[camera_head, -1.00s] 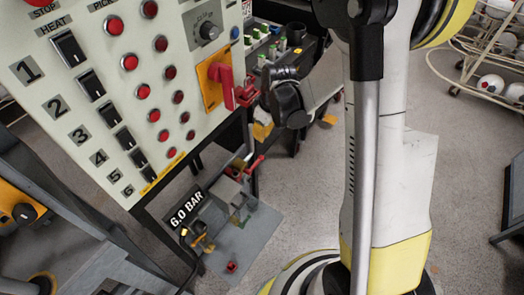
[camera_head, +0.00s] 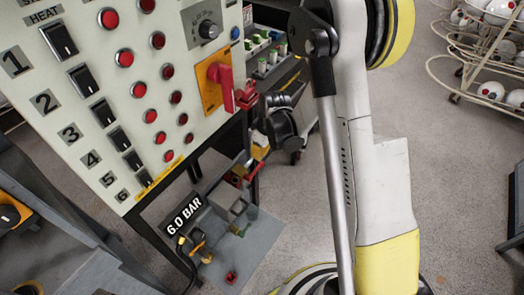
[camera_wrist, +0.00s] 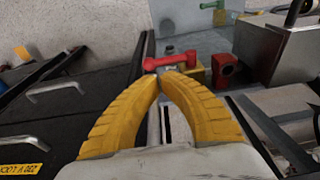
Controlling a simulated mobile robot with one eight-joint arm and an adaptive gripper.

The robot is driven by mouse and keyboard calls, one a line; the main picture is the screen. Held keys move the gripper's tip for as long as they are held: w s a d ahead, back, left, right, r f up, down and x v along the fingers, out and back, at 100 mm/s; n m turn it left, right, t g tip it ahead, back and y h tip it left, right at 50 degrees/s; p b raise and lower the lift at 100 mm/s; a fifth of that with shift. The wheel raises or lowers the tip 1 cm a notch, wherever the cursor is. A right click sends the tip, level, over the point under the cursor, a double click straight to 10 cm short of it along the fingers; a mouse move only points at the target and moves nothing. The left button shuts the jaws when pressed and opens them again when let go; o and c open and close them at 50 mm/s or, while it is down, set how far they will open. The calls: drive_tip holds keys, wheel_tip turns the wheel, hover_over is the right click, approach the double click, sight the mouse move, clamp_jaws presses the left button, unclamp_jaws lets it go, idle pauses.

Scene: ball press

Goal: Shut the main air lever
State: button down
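The main air lever appears to be the red handle (camera_wrist: 170,62) on a brass valve body (camera_wrist: 194,70) in the wrist view. It lies nearly crosswise there, just beyond my fingertips. In the head view a red handle (camera_head: 237,180) shows low behind the panel, partly hidden. My gripper (camera_wrist: 161,80) has its two yellow fingers drawn together at the tips, with nothing seen between them. Its tips look close to the handle's left end; I cannot tell whether they touch.
The control panel (camera_head: 95,60) with red buttons and black switches stands at left, with a red rotary handle (camera_head: 222,80) near my wrist. A 6.0 BAR sign (camera_head: 185,214) hangs below. A grey metal box (camera_wrist: 277,50) stands right of the valve. Ball racks (camera_head: 490,50) stand at right.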

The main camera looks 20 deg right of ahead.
sight(258, 166)
drive_tip(key=f, duration=0.2)
drive_tip(key=f+b, duration=0.1)
drive_tip(key=f, duration=0.1)
drive_tip(key=f+b, duration=0.1)
drive_tip(key=shift+w+a+f, duration=0.35)
drive_tip(key=shift+w+f, duration=0.05)
drive_tip(key=shift+w, duration=0.1)
